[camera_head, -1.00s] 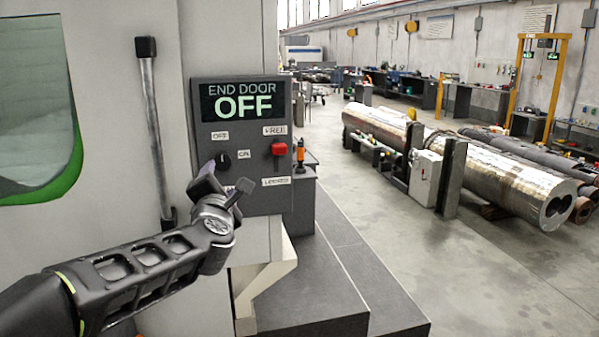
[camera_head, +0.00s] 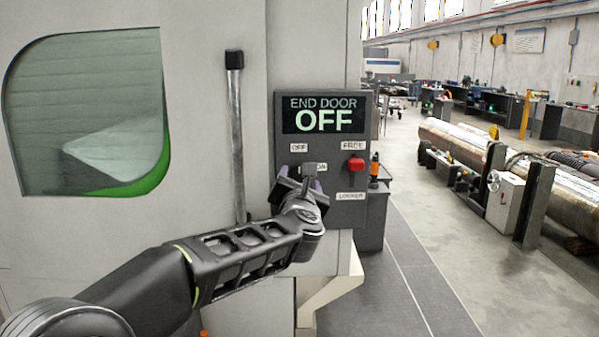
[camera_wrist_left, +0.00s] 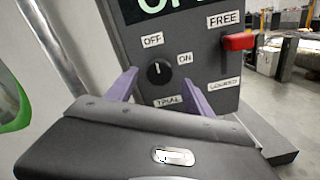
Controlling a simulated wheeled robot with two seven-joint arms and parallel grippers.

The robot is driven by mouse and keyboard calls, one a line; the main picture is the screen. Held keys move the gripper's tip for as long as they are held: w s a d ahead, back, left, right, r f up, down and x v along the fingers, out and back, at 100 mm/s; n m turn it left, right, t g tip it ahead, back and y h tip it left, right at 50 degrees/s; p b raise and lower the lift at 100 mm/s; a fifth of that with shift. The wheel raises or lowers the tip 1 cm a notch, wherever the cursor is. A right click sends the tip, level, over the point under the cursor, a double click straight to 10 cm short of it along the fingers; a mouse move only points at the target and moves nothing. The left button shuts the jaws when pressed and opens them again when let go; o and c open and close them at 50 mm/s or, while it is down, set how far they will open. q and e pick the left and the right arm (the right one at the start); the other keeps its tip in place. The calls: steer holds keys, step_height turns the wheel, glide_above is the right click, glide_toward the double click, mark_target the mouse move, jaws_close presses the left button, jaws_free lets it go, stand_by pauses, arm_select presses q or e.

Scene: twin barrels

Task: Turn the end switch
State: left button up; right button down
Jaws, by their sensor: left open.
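The end door panel (camera_head: 347,218) is a dark grey box whose display reads END DOOR OFF. Its black round switch (camera_wrist_left: 159,72) shows in the left wrist view, with labels OFF, ON and TRIAL around it. Its white mark points up, toward the OFF label. My left gripper (camera_head: 300,178) is in front of the panel and hides the switch in the head view. In the left wrist view its purple fingers (camera_wrist_left: 158,88) are open, one to each side of the switch as seen; I cannot tell whether they touch it. My right gripper is not in view.
A red lever (camera_head: 355,163) sits on the panel between the FREE and LOCKED labels. A vertical door handle (camera_head: 236,140) and a green-edged window (camera_head: 90,110) are to the left. Large metal cylinders (camera_head: 465,145) lie at the right. The floor (camera_head: 480,240) between is clear.

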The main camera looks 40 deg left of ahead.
mark_target(299, 175)
arm_select(q)
steer(key=p+x, duration=0.1)
steer(key=x, duration=0.4)
steer(key=shift+a, duration=0.1)
jaws_close()
stand_by(0.6)
